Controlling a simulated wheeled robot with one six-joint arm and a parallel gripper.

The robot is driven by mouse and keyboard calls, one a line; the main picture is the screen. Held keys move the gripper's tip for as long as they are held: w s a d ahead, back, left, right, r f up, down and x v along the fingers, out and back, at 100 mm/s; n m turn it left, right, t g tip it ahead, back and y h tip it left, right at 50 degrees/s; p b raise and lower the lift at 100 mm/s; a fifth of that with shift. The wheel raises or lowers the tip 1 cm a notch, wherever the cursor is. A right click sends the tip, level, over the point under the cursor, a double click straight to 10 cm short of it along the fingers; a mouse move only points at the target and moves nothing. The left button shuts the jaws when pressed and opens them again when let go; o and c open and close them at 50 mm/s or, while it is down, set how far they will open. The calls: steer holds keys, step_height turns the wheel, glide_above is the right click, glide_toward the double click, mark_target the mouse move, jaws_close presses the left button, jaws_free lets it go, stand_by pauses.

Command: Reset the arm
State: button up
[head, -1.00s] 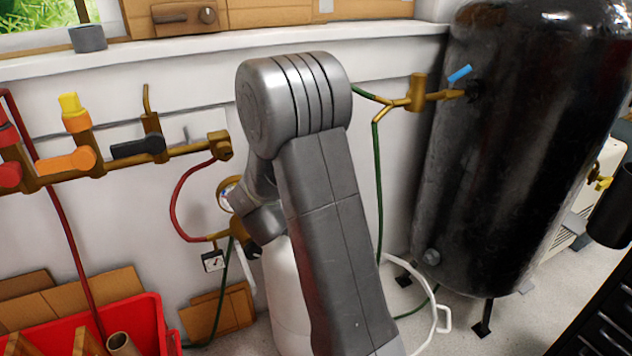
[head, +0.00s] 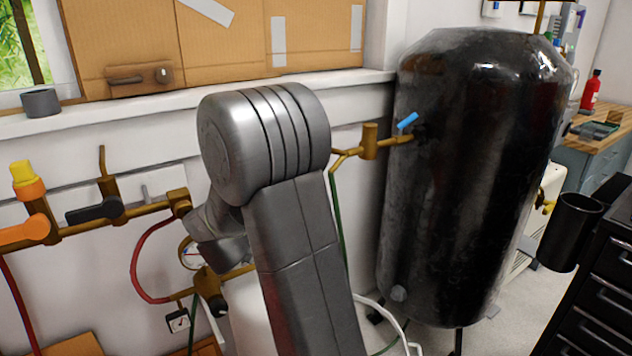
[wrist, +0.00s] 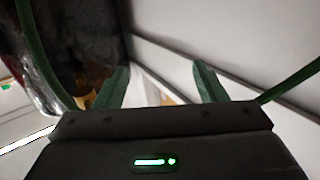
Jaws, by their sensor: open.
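My gripper (wrist: 160,86) shows in the wrist view. Its two green fingers stand well apart with nothing held between them. Behind them are a pale wall and, at the left, a dark shiny surface. In the head view my grey arm rises in the middle, folded at a thick ribbed joint near the wall. The gripper itself is hidden there behind the arm.
A large black tank (head: 465,180) stands right of my arm, with a brass valve (head: 370,142) beside it. Brass pipework (head: 60,225) and a red hose (head: 137,262) are at the left. A black cylindrical holder (head: 571,232) and black drawers (head: 604,285) are at the right.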

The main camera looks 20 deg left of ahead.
step_height(320, 180, down, 10)
steer(key=b, duration=0.4)
steer(key=shift+r+n+y, duration=0.15)
steer(key=shift+n+y, duration=0.15)
steer(key=shift+y, duration=0.2)
steer(key=shift+r, duration=0.1)
